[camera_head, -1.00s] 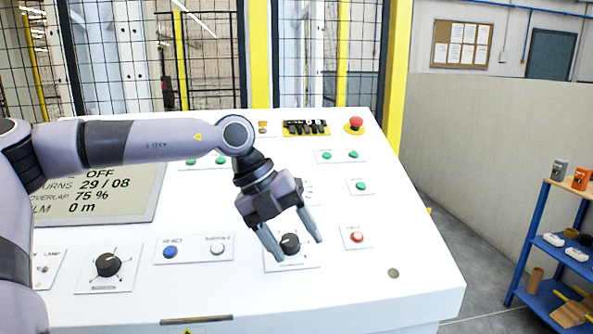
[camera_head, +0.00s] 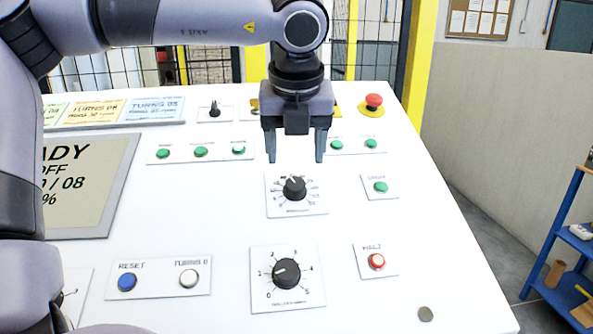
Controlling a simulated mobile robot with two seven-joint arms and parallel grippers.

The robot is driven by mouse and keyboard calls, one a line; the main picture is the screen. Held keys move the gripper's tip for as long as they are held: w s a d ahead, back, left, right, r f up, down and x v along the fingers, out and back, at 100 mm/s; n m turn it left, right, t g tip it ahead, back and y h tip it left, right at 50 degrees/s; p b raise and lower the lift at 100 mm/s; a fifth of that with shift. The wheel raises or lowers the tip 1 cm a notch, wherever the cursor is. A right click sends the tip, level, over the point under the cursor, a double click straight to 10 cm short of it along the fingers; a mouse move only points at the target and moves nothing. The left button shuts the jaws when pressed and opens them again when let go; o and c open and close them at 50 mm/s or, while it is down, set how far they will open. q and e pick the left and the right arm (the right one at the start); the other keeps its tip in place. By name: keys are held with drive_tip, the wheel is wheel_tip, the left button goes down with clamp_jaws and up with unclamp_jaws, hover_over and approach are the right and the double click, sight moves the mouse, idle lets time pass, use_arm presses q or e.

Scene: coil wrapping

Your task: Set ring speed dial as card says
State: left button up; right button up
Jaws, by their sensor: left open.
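My left gripper (camera_head: 296,160) is open and empty, fingers pointing down, just behind the upper black dial (camera_head: 294,188). This dial's numbered plate is too small to read surely. A lower black dial (camera_head: 287,273) has a scale from 0 to 5, and its white mark points left, near 1. I cannot read for certain which dial is the ring speed one. Cards stand at the panel's upper left: a blue one (camera_head: 155,108), an orange one (camera_head: 93,112) and a green one cut by my arm. Their small print is unclear. My right gripper is not in view.
A grey screen (camera_head: 85,190), partly hidden by my arm, stands at left. Around the dials are green buttons (camera_head: 381,187), a red-lit button (camera_head: 376,261), blue reset button (camera_head: 127,282), white button (camera_head: 188,278) and red emergency stop (camera_head: 373,102). The white panel (camera_head: 440,240) is bare at right.

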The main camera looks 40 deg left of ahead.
sight(295, 182)
use_arm(q)
drive_tip(key=shift+p+x, duration=0.6)
drive_tip(key=shift+x, duration=2.9)
drive_tip(key=c, duration=1.1)
